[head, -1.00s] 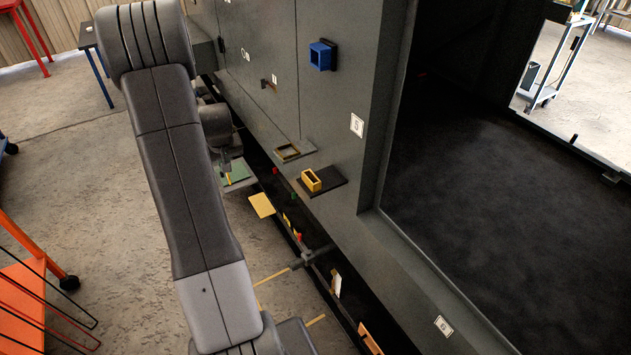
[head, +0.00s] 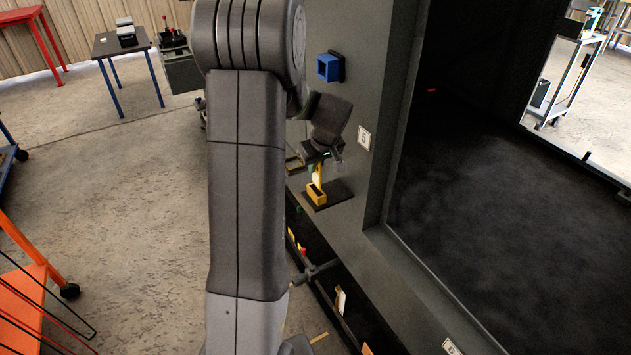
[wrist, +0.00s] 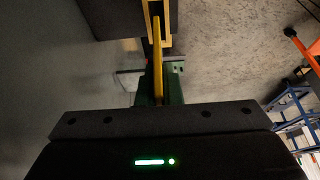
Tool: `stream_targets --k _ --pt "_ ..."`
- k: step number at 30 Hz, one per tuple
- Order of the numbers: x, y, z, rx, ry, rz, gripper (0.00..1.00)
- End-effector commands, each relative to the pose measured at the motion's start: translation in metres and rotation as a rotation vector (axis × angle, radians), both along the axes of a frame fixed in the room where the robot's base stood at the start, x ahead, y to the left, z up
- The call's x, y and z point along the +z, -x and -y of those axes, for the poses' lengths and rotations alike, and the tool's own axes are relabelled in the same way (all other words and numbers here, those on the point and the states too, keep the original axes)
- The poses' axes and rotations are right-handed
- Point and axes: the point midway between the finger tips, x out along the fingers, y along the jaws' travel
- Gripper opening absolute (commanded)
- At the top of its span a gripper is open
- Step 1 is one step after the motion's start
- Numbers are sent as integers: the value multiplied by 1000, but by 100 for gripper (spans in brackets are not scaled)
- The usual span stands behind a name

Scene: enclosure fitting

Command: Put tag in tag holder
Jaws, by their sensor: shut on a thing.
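The yellow tag (head: 319,172) is held upright by my gripper (head: 321,160), just above the yellow tag holder (head: 316,194). The holder is a small open-topped box on a dark shelf on the grey enclosure wall. In the wrist view the tag (wrist: 157,62) shows edge-on as a thin yellow strip between the green fingers of my gripper (wrist: 158,90), which are shut on it. The tag's far end overlaps the opening of the holder (wrist: 168,28). I cannot tell whether its tip is inside.
A blue box-shaped holder (head: 327,67) sticks out of the wall above. The enclosure's large dark opening (head: 490,190) lies to the right. A dark trough with a pipe fitting (head: 316,271) runs below. An orange rack (head: 20,310) stands at lower left.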

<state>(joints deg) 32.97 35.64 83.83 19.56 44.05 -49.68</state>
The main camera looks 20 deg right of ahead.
Motion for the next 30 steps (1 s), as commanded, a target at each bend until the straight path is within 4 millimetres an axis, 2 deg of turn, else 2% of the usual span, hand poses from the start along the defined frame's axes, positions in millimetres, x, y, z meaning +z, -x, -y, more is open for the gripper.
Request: stream_targets --k 5,12,23,24,27,30 --pt "-14 0 0 -1 0 0 0" --pt "-45 0 0 -1 -1 -2 0" --pt "-50 0 0 0 1 1 0" --pt "-49 0 0 0 1 1 10" --pt "-48 0 0 0 1 1 28" --pt "-48 0 0 0 1 1 28"
